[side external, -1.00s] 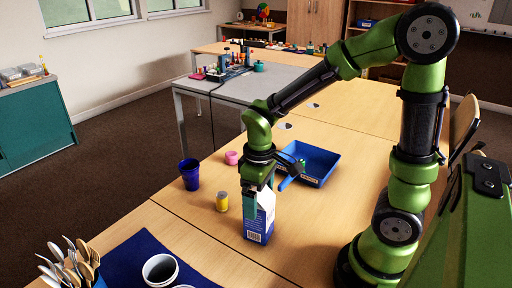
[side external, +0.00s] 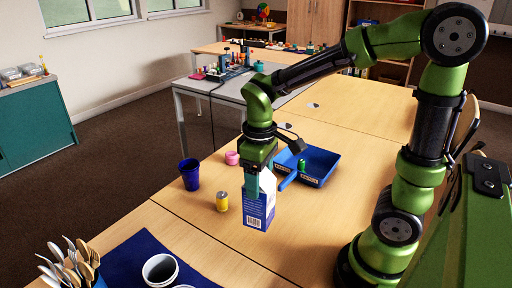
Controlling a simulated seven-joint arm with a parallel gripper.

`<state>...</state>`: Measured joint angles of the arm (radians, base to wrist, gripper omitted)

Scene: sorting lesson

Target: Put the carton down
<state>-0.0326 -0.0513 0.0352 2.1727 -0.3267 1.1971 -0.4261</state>
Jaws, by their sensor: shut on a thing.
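The blue and white carton (side external: 258,213) is upright on the near side of the wooden table (side external: 345,235). A barcode shows on its lower face. My gripper (side external: 253,187) comes down from above and is shut on the carton's upper part, its teal fingers against the carton's side. The far finger is partly hidden. I cannot tell whether the carton's base touches the table or hangs just above it.
A yellow can (side external: 222,202) stands just left of the carton. Table in front and right is clear.

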